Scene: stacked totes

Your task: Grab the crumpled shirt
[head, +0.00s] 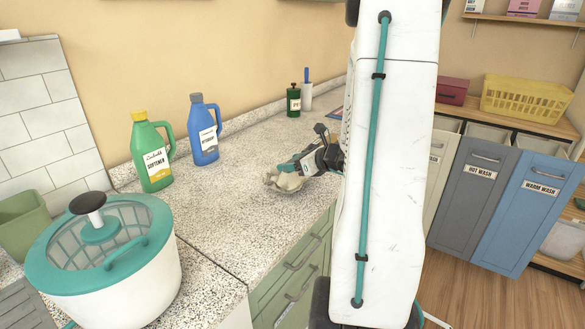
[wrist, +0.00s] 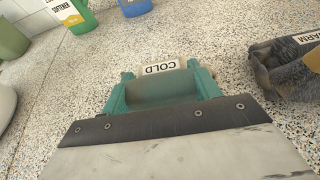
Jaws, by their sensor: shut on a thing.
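A crumpled beige shirt (head: 285,181) lies on the speckled counter in the head view. My gripper (head: 295,168) reaches it from the right, and its teal jaws are shut on it. In the wrist view my gripper (wrist: 162,85) has teal fingers to either side of a white tag reading COLD (wrist: 160,67). Only small beige edges of the shirt (wrist: 127,76) show there; the rest is hidden behind the gripper.
A dark crumpled item (wrist: 285,75) with a WARM tag lies to the right on the counter (head: 215,215). Green softener (head: 153,155) and blue detergent (head: 204,130) bottles stand behind. A teal-lidded white tub (head: 125,285) is front left. Labelled grey (head: 475,190) and blue (head: 530,215) bins stand at right.

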